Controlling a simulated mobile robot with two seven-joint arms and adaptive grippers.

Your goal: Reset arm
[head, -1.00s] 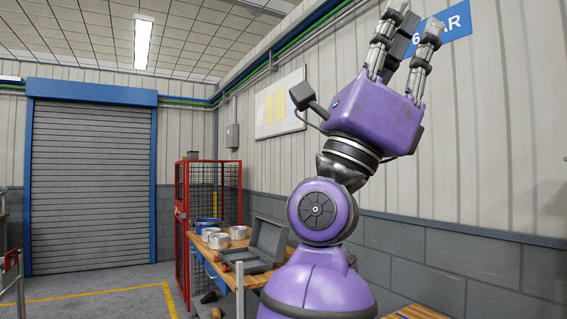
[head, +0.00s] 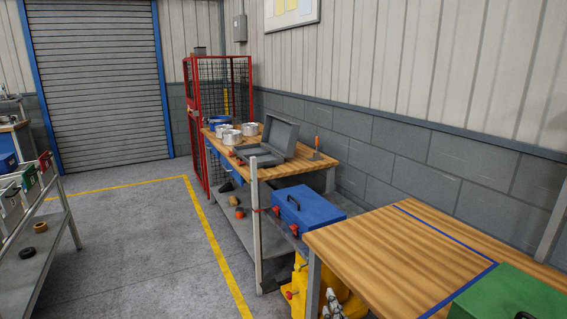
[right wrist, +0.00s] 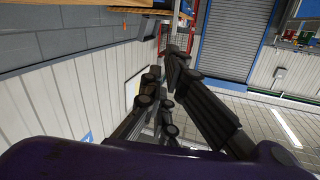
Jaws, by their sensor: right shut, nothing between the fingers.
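My left gripper is in neither view.
A near wooden table (head: 395,250) with a blue line carries a green box (head: 510,297). Behind it are a blue toolbox (head: 308,210), a yellow object (head: 346,302), and a workbench (head: 315,169) with metal pots and an open grey case (head: 282,137). The floor (head: 150,250) left of these is clear.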

